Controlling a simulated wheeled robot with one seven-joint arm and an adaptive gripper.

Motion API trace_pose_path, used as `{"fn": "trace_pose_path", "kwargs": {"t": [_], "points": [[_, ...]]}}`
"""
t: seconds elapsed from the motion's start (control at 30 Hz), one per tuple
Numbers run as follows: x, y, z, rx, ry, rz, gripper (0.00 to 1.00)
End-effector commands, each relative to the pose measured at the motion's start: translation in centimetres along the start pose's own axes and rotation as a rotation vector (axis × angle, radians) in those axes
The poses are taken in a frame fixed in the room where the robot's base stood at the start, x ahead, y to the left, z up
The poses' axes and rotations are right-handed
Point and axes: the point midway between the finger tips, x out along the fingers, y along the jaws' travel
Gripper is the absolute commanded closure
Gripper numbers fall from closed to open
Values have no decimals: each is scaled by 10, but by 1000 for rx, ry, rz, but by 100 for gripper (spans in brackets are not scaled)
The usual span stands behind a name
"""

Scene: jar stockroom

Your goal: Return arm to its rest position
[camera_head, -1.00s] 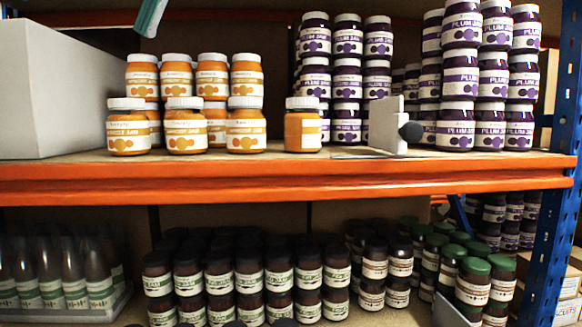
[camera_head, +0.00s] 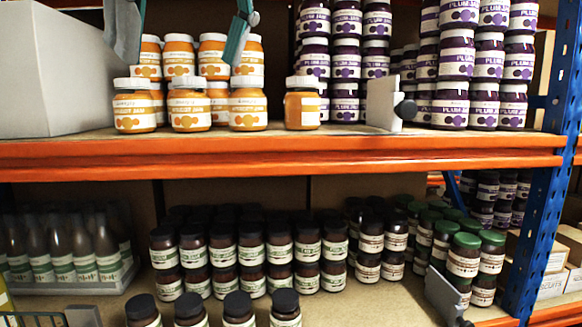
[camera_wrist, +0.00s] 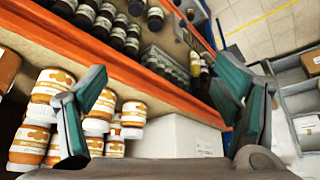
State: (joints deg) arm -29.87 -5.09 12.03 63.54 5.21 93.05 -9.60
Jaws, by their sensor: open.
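My gripper (camera_head: 182,58) hangs at the top left of the head view, its two teal-padded fingers spread wide. It is empty. In the head view the fingers overlap the orange-jam jars (camera_head: 248,107) and the white box (camera_head: 60,75) on the upper shelf; I cannot tell the exact gap to them. In the wrist view my gripper (camera_wrist: 165,88) is also open, with orange jars (camera_wrist: 50,85) by the left finger and the white box (camera_wrist: 180,137) between the fingers. The rest of my arm is mostly out of the head view.
The orange shelf edge (camera_head: 300,155) crosses the view. Stacked plum jam jars (camera_head: 455,60) and a white divider (camera_head: 382,103) stand right of the orange jars. Dark jars (camera_head: 235,245) and bottles (camera_head: 75,245) fill the lower shelf. A blue upright (camera_head: 545,200) stands at right.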

Motion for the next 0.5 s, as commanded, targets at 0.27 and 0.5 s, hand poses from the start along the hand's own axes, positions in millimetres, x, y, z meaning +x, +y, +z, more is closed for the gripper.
{"fn": "trace_pose_path", "kwargs": {"t": [0.27, 0.5], "points": [[38, 70, 88, 260, -17, 159, 18], [78, 115, 194, 488, -22, 280, 18]]}}
